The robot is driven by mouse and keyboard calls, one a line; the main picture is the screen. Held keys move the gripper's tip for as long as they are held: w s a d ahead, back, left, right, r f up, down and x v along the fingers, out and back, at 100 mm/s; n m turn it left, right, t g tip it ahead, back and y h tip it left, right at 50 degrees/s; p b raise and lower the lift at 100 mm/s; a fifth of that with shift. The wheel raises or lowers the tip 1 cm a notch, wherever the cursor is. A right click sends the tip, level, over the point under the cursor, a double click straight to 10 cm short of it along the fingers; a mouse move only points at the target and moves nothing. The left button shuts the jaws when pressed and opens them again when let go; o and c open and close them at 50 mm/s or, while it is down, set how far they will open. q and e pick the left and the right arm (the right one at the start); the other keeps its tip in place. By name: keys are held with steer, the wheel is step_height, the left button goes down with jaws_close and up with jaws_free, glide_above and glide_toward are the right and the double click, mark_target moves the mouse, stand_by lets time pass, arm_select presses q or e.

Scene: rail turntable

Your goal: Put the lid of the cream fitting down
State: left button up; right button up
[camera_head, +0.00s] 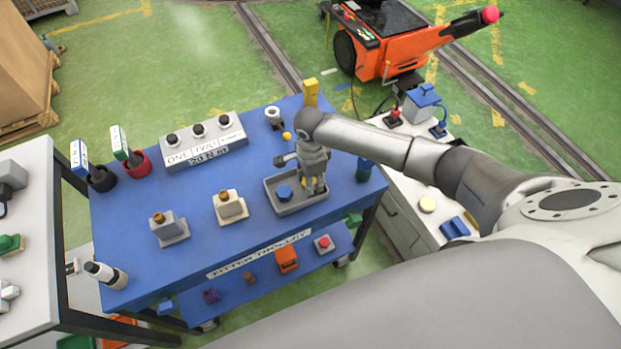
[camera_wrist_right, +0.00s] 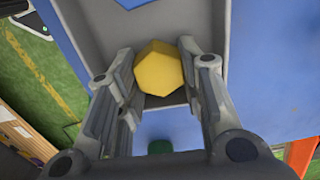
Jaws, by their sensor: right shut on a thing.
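My right gripper (camera_head: 314,188) reaches down into the grey tray (camera_head: 276,208) on the blue table. In the right wrist view its fingers (camera_wrist_right: 160,75) are closed on the two sides of a yellow hexagonal lid (camera_wrist_right: 158,68), with the tray floor and wall around it. I cannot tell whether the lid touches the tray floor. A blue lid (camera_head: 285,192) lies in the tray, left of the gripper. The cream fitting (camera_head: 230,208) stands left of the tray with a brass-coloured top showing. A grey fitting (camera_head: 169,229) stands further left. My left gripper is not seen.
Behind the tray stand a yellow block (camera_head: 311,92), a small yellow ball (camera_head: 286,136) and a white-and-black roll (camera_head: 273,117). A box with several knobs (camera_head: 203,142) is at the back. A white cabinet (camera_head: 405,205) is at the right.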

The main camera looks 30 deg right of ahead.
steer(key=o, duration=1.1)
steer(key=shift+o, duration=0.2)
steer(key=shift+r+p, duration=0.15)
steer(key=shift+p, duration=0.15)
step_height(320, 180, up, 12)
steer(key=b, duration=0.3)
